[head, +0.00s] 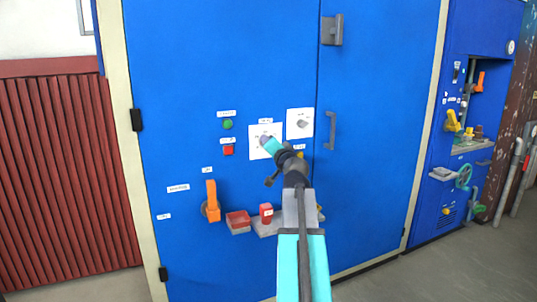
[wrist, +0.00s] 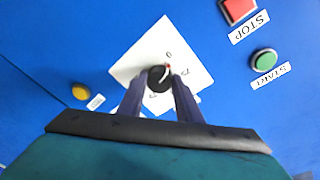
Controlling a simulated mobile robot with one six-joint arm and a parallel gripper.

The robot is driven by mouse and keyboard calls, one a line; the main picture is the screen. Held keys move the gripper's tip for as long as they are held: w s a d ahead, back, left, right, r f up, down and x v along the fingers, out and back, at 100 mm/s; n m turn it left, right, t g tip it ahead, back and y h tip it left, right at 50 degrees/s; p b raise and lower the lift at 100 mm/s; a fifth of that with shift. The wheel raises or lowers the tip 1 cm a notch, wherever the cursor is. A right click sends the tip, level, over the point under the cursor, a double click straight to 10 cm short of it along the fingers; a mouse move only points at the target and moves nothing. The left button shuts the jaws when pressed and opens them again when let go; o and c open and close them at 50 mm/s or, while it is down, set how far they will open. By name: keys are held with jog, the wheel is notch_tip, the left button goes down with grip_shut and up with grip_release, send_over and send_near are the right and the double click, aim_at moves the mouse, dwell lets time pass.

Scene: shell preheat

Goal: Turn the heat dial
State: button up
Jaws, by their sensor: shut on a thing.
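The heat dial (wrist: 157,78) is a round black knob on a white scale plate (wrist: 136,66) in the wrist view. Its pale pointer line, with a red mark at the end, points up and slightly right, near the 0 of the scale. My gripper (wrist: 158,84) has one dark finger on each side of the knob and is shut on it. In the head view, my gripper (head: 266,142) reaches the white plate (head: 276,129) on the blue cabinet, and hides the knob there. The plate's lower part is partly hidden by the fingers in the wrist view.
Close by are a green START button (wrist: 263,60), a red STOP button (wrist: 237,9), a yellow button (wrist: 80,91) and another knob on a white plate (head: 300,123). A door handle (head: 330,130) stands right.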

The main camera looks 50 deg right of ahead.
jog(key=shift+f+n+b, duration=0.1)
jog(key=shift+n+b, duration=1.4)
jog(key=shift+b, duration=0.35)
jog(key=o, duration=1)
jog(key=shift+o, duration=0.2)
jog(key=shift+s, duration=0.15)
jog(key=v, duration=1.3)
jog(key=shift+s+a+f+b, duration=0.2)
jog(key=shift+f+b, duration=0.1)
jog(key=shift+b, duration=0.15)
